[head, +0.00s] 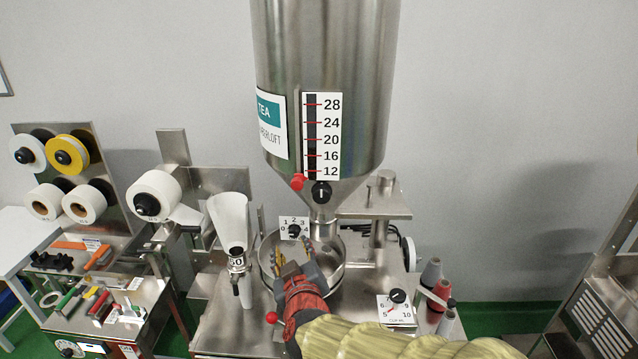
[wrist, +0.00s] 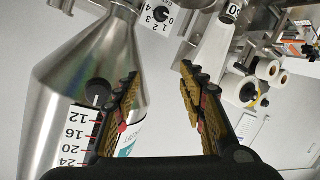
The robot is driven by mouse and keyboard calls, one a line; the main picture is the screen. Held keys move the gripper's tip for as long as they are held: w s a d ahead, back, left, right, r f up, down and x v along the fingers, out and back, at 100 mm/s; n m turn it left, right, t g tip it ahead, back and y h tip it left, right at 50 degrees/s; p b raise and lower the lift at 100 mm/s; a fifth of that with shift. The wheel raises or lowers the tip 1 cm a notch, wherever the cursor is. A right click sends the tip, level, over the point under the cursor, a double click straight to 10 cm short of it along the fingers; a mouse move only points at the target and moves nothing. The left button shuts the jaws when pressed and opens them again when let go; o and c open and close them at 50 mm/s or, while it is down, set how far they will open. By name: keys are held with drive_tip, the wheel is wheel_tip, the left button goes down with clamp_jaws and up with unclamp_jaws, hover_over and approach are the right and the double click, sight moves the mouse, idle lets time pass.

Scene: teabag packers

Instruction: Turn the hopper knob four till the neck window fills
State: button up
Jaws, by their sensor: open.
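The steel hopper (head: 325,60) hangs over a round steel pan (head: 338,278). A small dial plate (head: 294,221) marked 0 to 4 with a black knob (head: 295,231) stands below the hopper; its setting is too small to read. It also shows at the top of the wrist view (wrist: 163,16). Another black knob (head: 321,192) sits on the hopper cone, and shows in the wrist view (wrist: 97,92). The narrow neck (head: 324,213) is under the cone; I cannot make out its window. My gripper (head: 293,252) is open and empty over the pan, just below the dial plate, apart from both knobs.
A level strip (head: 311,130) marked 12 to 28 is on the hopper. A white funnel (head: 230,222) stands left of the pan. A cup dial (head: 398,297) and stacked grey and red cones (head: 433,285) are at right. Reels (head: 151,196) stand at left.

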wheel_tip(320, 180, up, 4)
drive_tip(key=w+d+f+t+h, duration=0.1)
drive_tip(key=w+d+t+h, duration=0.1)
drive_tip(key=d, duration=0.1)
drive_tip(key=t+h, duration=0.1)
drive_tip(key=h, duration=0.1)
approach(321, 198)
drive_tip(key=w, duration=0.1)
drive_tip(key=shift+n, duration=0.5)
drive_tip(key=w, duration=0.4)
drive_tip(key=w+p, duration=0.1)
drive_tip(key=w, duration=0.3)
drive_tip(key=shift+w+d, duration=0.1)
drive_tip(key=shift+d, duration=0.15)
drive_tip(key=shift+c, duration=0.8)
drive_tip(key=c, duration=0.7)
drive_tip(key=shift+f+m+b, duration=0.15)
drive_tip(key=shift+m+b, duration=0.15)
drive_tip(key=shift+b, duration=0.1)
